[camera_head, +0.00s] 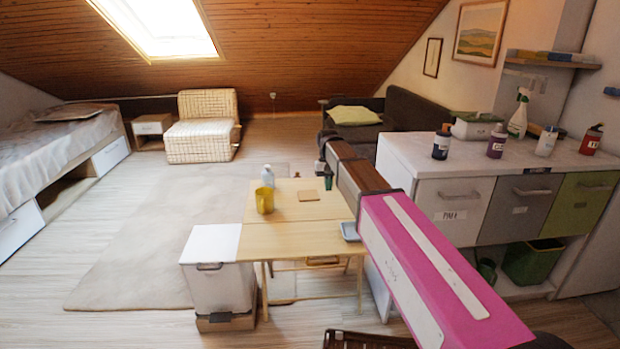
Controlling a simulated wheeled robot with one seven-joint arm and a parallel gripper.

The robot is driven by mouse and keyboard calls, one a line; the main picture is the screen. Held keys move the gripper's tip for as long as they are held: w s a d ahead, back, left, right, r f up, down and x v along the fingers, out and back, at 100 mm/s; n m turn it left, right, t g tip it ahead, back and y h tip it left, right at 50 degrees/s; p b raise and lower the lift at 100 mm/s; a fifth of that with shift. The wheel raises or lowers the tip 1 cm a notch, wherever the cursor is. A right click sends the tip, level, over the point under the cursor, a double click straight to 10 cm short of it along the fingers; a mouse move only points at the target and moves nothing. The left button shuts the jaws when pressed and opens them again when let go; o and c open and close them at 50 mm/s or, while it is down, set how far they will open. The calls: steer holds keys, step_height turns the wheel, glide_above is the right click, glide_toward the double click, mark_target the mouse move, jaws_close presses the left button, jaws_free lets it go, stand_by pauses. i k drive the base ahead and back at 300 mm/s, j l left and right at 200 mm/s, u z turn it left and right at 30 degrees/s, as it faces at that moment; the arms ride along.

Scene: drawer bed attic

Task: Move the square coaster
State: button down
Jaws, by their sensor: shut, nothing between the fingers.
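The square coaster (308,196) is a small flat tan square. It lies flat on the light wooden table (290,237), on its far half. My arm reaches from the lower right toward the table's far right side. My gripper (321,170) shows small and dark at the arm's far end, beyond and a little right of the coaster. It is shut and empty, apart from the coaster. Its fingertips are too small to make out clearly. A yellow mug (265,200) stands left of the coaster, and a pale bottle (267,176) stands behind the mug.
A small dark green item (328,182) is at the table's far right. A grey-blue dish (350,232) sits at the right edge. A white bin (217,268) stands left of the table. A counter (470,160) with several bottles stands right. Open floor lies left.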

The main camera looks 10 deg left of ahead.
mark_target(311, 195)
steer(key=i+j, duration=0.25)
steer(key=i, duration=0.15)
steer(key=i+j, duration=0.25)
steer(key=i, duration=0.2)
